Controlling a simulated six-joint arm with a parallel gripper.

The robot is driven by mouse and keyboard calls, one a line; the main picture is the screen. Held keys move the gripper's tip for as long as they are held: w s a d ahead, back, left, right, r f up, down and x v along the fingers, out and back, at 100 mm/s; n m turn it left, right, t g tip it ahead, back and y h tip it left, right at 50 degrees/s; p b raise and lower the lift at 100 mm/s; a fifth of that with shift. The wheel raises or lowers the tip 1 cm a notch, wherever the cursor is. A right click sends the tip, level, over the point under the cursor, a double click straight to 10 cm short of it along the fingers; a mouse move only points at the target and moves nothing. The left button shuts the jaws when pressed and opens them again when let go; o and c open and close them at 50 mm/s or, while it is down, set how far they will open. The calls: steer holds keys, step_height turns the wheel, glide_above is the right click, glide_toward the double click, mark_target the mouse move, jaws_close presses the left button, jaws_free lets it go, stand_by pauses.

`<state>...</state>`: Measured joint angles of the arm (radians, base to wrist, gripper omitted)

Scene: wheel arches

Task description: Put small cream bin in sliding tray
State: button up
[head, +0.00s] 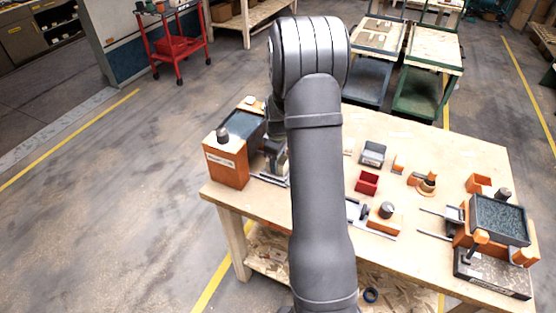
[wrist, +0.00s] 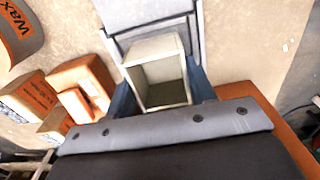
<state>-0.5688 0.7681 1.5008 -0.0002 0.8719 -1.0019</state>
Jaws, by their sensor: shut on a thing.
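The small cream bin (wrist: 163,75) shows in the wrist view as an open, square-sided box with its inside visible and empty. My gripper (wrist: 163,88) is shut on it, with a dark blue-grey finger on each side. Light grey parts (wrist: 195,25) lie just beyond the bin. I cannot tell whether they touch it or whether they are the sliding tray. In the head view my arm hides the bin and most of my gripper. Grey rails (head: 271,180) show at the foot of the left orange unit (head: 226,168), beside my arm.
A grey bin (head: 373,153) and a red bin (head: 367,182) stand on the table (head: 340,138) right of my arm. Orange fixtures (head: 385,221) and a dark-topped unit (head: 498,222) stand farther right. Orange blocks (wrist: 82,75) lie left of the held bin in the wrist view.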

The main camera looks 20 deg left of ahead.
steer(key=shift+f, duration=0.15)
steer(key=o, duration=0.9)
steer(key=shift+o, duration=0.2)
step_height(320, 180, up, 12)
step_height(320, 180, down, 12)
steer(key=shift+r, duration=1.85)
